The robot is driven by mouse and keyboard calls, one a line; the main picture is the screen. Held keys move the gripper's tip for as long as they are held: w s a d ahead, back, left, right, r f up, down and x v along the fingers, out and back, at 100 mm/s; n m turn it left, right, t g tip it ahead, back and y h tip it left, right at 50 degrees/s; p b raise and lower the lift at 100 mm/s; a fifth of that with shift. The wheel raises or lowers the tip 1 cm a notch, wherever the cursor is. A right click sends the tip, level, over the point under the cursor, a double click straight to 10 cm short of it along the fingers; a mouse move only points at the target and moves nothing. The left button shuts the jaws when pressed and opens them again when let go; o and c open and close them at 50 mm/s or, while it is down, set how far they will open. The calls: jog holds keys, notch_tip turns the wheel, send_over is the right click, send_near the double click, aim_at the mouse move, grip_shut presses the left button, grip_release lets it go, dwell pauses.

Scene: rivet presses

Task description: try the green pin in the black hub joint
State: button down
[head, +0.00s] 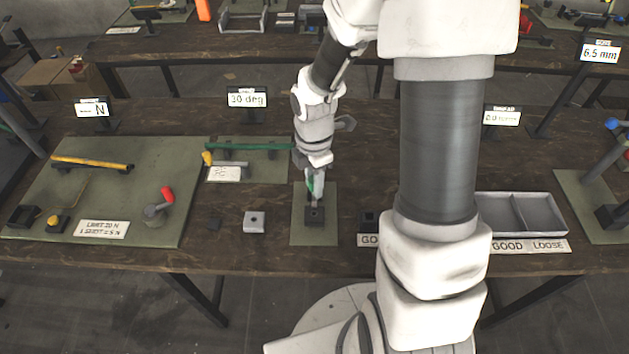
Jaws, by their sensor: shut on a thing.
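My gripper (315,197) points down over the small green-grey mat (327,232) in the middle of the bench. It is shut on the green pin (310,185), of which only a small green patch shows beside the fingers. The black hub joint (314,217) stands on that mat directly below the fingertips. From this view I cannot tell whether the pin's lower end is in the hub or just above it.
A large mat (150,205) holds a red-knobbed lever (160,203). A grey two-part tray (520,213) stands right, behind a "GOOD LOOSE" label (528,246). My arm hides part of the bench.

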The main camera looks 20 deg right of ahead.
aim_at(314, 200)
jog(key=shift+f+b, duration=1.85)
jog(key=shift+f, duration=0.8)
jog(key=shift+f, duration=0.4)
jog(key=shift+r, duration=0.15)
dwell(0.6)
jog(key=shift+r+p, duration=2.85)
jog(key=shift+r, duration=0.1)
